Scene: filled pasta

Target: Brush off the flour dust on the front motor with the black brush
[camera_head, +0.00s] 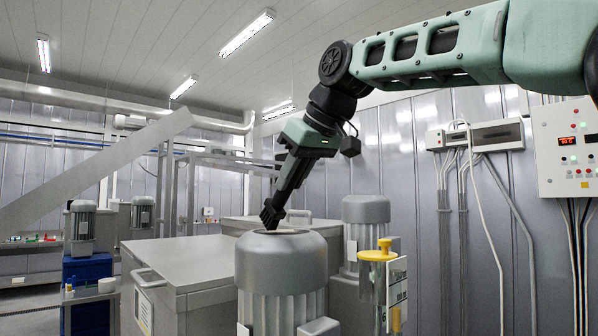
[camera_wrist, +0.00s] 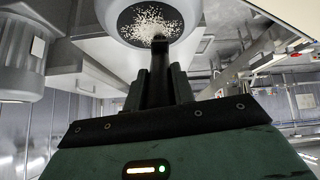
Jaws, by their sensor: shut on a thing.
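The front motor (camera_head: 283,262) is a large grey finned motor standing upright in the foreground. In the wrist view its round cap (camera_wrist: 110,22) has a dark top face. White flour dust (camera_wrist: 147,22) lies speckled over the middle of that face. My gripper (camera_head: 287,190) reaches down from the upper right and is shut on the black brush (camera_head: 270,213). The brush also shows in the wrist view (camera_wrist: 160,55), pointing away between the fingers. Its tip is at the edge of the dust. I cannot tell whether it touches the top.
A second grey motor (camera_head: 366,209) stands behind to the right. A yellow-capped post (camera_head: 377,255) with a label plate stands close to the front motor's right side. A metal cabinet (camera_head: 180,258) is on the left. A control panel (camera_head: 566,148) hangs on the right wall.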

